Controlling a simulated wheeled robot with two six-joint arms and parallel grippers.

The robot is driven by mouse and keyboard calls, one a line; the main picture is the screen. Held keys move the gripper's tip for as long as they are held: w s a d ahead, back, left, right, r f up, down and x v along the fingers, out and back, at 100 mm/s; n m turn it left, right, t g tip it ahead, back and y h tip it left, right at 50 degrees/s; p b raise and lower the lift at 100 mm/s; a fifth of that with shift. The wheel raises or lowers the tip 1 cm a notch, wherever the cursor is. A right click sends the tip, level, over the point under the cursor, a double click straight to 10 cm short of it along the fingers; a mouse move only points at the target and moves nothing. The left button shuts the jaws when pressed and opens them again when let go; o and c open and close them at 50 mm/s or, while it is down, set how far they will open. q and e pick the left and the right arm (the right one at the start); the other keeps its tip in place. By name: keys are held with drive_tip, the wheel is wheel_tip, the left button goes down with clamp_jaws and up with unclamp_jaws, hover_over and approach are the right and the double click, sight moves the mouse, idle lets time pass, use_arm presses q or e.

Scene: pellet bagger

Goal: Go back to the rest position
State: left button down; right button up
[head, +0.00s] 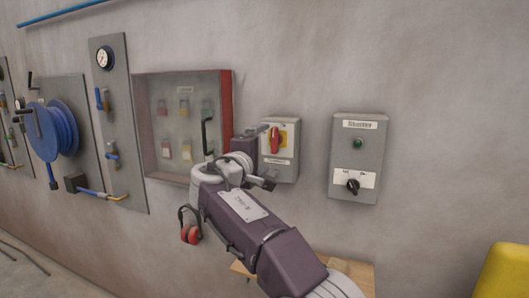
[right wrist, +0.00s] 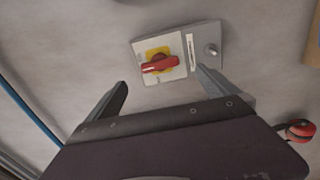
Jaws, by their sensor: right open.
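My right gripper (head: 266,157) is open and empty in front of the wall, with its fingers toward a grey switch box (head: 283,171). The box has a red rotary handle (head: 275,140) on a yellow plate, upright in the head view. In the right wrist view the open gripper (right wrist: 161,78) has its fingertips short of the box (right wrist: 178,71), with the red handle (right wrist: 160,65) beyond the gap between them. No contact with the handle shows. The gripper and wrist partly cover the box's left side in the head view. My left gripper is not in view.
A glass-fronted cabinet (head: 166,117) with a red side edge hangs close left of my gripper. Red ear defenders (head: 190,233) hang below it. A grey control box (head: 358,182) with a green lamp and black knob is to the right. A wooden surface (head: 361,271) and something yellow (head: 505,274) lie below.

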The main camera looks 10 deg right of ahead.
drive_tip(key=s+d+r+m+g+h+p, duration=0.1)
drive_tip(key=d+p, duration=0.1)
drive_tip(key=d, duration=0.3)
drive_tip(key=s+d+r+g+h+p, duration=0.1)
drive_tip(key=d+g+p, duration=0.1)
drive_tip(key=d, duration=0.2)
drive_tip(key=s+d+f+g+y+p, duration=0.1)
drive_tip(key=s+d+f, duration=0.1)
drive_tip(key=f, duration=0.3)
drive_tip(key=s+d+f+g+y, duration=0.1)
drive_tip(key=d+f+g+y, duration=0.1)
drive_tip(key=f, duration=0.3)
drive_tip(key=s+f+m+g+y+p, duration=0.25)
drive_tip(key=s+f, duration=0.45)
drive_tip(key=f, duration=0.6)
drive_tip(key=s+a+f+m+g+y, duration=0.2)
drive_tip(key=s+a+f+m+y, duration=0.1)
drive_tip(key=s+f, duration=0.6)
drive_tip(key=s+a+f+m+g+y, duration=0.3)
drive_tip(key=s+a+f+m, duration=0.2)
drive_tip(key=s+f, duration=0.4)
drive_tip(key=shift+s+a+f+y, duration=0.25)
drive_tip(key=shift+s+a+y, duration=0.1)
drive_tip(key=shift+s+a, duration=0.7)
